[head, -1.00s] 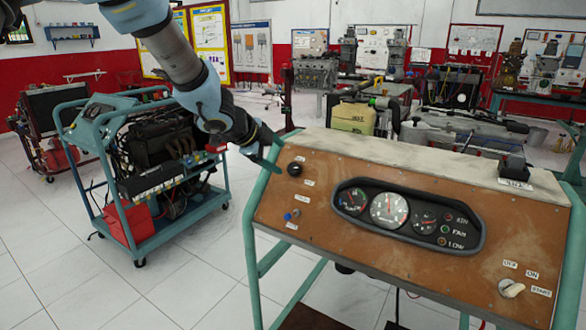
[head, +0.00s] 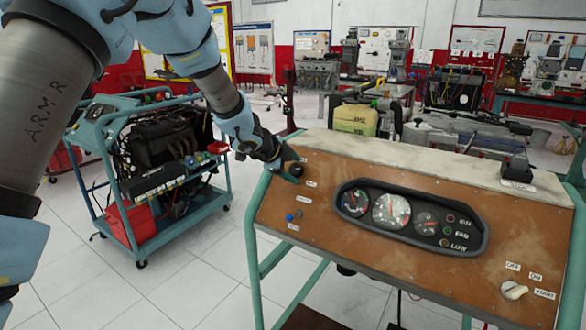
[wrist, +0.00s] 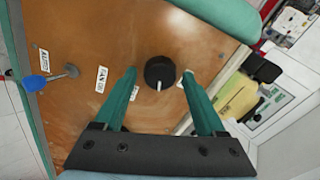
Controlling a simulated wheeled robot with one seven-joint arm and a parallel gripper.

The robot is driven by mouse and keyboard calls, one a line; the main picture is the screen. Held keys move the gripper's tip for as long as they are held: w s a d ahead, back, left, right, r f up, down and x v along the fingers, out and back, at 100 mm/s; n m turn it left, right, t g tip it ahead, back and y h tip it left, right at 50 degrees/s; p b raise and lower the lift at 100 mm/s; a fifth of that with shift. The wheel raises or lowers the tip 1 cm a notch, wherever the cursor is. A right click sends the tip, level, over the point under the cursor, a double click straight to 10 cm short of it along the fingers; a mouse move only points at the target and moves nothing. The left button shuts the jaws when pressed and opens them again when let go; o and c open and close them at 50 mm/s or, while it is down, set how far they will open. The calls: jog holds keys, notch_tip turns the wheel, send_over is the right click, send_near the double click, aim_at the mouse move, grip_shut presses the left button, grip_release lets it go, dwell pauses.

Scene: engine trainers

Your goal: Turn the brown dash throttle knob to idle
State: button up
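The dash throttle knob (wrist: 160,72) is a dark round knob with a pale pointer line, on the brown dash panel (wrist: 75,115). In the head view the knob (head: 296,169) is at the panel's upper left, partly hidden by my gripper (head: 284,172). In the wrist view my gripper (wrist: 159,80) is open, its two teal fingers apart with the knob between and just beyond their tips. I see no clear contact with the knob. The knob looks black rather than brown. The small labels near it are too blurred to read surely.
A blue-tipped toggle (head: 292,216) sits below the knob, with a FAN label (wrist: 102,78) between them. A gauge cluster (head: 410,218) is to the right, and a key switch (head: 513,290) at lower right. A teal engine cart (head: 150,185) stands left.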

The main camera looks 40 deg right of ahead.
grip_shut()
dwell(0.3)
jog(key=shift+n, duration=0.3)
jog(key=n+p, duration=0.1)
jog(key=n, duration=0.1)
jog(key=shift+n, duration=0.3)
jog(key=n, duration=0.3)
jog(key=shift+n, duration=0.4)
jog(key=n+b, duration=0.1)
jog(key=n, duration=0.2)
jog(key=shift+w+f+n, duration=0.1)
jog(key=shift+n, duration=0.2)
jog(key=shift+n+t+b, duration=0.4)
jog(key=shift+n+b, duration=0.2)
jog(key=shift+n, duration=1.3)
